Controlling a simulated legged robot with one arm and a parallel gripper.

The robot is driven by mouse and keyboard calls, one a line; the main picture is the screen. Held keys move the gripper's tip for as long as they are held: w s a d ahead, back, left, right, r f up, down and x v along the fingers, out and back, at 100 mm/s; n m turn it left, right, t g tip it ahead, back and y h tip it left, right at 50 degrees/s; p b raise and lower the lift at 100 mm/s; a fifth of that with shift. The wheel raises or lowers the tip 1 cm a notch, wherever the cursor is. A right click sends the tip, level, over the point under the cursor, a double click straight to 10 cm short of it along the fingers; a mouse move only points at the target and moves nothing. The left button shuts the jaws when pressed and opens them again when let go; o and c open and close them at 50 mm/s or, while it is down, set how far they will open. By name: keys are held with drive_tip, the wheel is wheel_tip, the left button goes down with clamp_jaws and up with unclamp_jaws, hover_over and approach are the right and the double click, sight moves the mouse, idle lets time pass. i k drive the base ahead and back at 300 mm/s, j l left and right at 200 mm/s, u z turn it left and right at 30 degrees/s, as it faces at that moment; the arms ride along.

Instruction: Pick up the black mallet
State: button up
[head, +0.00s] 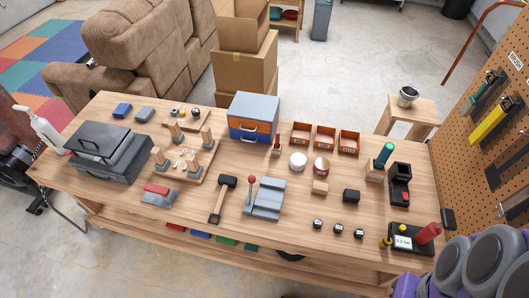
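The black mallet (221,196) lies on the wooden workbench (120,210), near the middle of its front half. Its black head points to the back of the bench and its light wooden handle runs toward the front edge, ending in a dark grip. Nothing covers it. A grey fixture with a red-knobbed lever (266,198) stands just to its right, apart from it. My gripper cannot be made out in the head view.
A grey block with a red top (158,194) lies left of the mallet. A wooden peg board (184,164), grey toolbox (104,150) and blue-grey drawer box (254,117) stand farther back. Small black items (338,229) lie to the right. Bare bench surrounds the mallet's handle.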

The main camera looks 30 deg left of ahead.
sight(226, 180)
drive_tip(key=u, duration=1.95)
drive_tip(key=i+j+z, duration=0.1)
drive_tip(key=z, duration=0.25)
drive_tip(key=i+j+z, duration=0.15)
drive_tip(key=z, duration=0.2)
drive_tip(key=i+j+z, duration=0.15)
drive_tip(key=z, duration=0.15)
